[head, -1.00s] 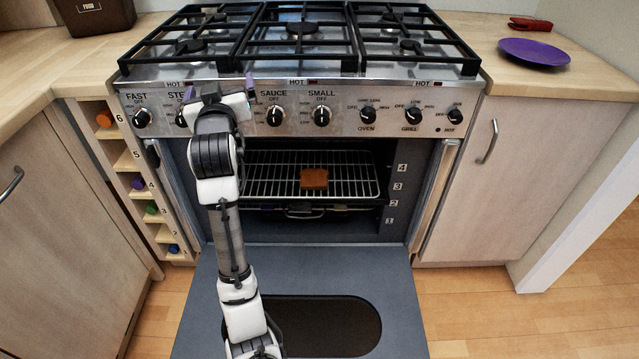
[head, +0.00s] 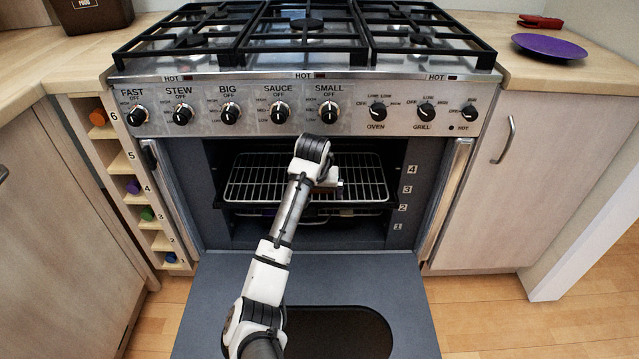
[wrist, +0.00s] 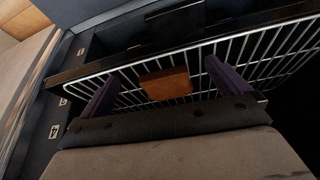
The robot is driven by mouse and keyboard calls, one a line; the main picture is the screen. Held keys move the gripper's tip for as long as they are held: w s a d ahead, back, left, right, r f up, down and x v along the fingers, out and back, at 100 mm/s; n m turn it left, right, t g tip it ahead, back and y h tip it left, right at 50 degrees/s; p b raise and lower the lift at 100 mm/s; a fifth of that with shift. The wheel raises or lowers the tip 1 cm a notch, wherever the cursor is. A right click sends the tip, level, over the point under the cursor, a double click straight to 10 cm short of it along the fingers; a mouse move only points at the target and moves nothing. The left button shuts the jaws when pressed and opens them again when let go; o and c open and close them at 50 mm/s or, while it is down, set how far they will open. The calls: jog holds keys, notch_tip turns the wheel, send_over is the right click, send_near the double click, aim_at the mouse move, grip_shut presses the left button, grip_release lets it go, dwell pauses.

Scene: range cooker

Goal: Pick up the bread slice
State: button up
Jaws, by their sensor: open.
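The bread slice is a small brown block on the wire oven rack (head: 245,180). In the wrist view the bread slice (wrist: 166,84) lies on the rack between my two purple fingers, with a gap on each side. My gripper (wrist: 161,72) is open and empty, its fingers pointing toward the rack. In the head view my arm's end is inside the oven opening, over the middle of the rack, and hides most or all of the bread slice.
The oven door (head: 215,300) is folded down in front of the opening. The knob panel (head: 300,105) is just above my arm's end. The oven side wall with shelf numbers (head: 405,200) stands to the right. A purple plate (head: 549,46) is on the right counter.

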jog(key=shift+w+d, duration=0.1)
jog(key=shift+w, duration=1.1)
jog(key=w, duration=0.3)
jog(key=shift+d, duration=0.15)
jog(key=shift+b+x, duration=0.4)
jog(key=shift+x, duration=1.15)
jog(key=c, duration=0.8)
jog(key=shift+o, duration=0.2)
jog(key=shift+r, duration=0.2)
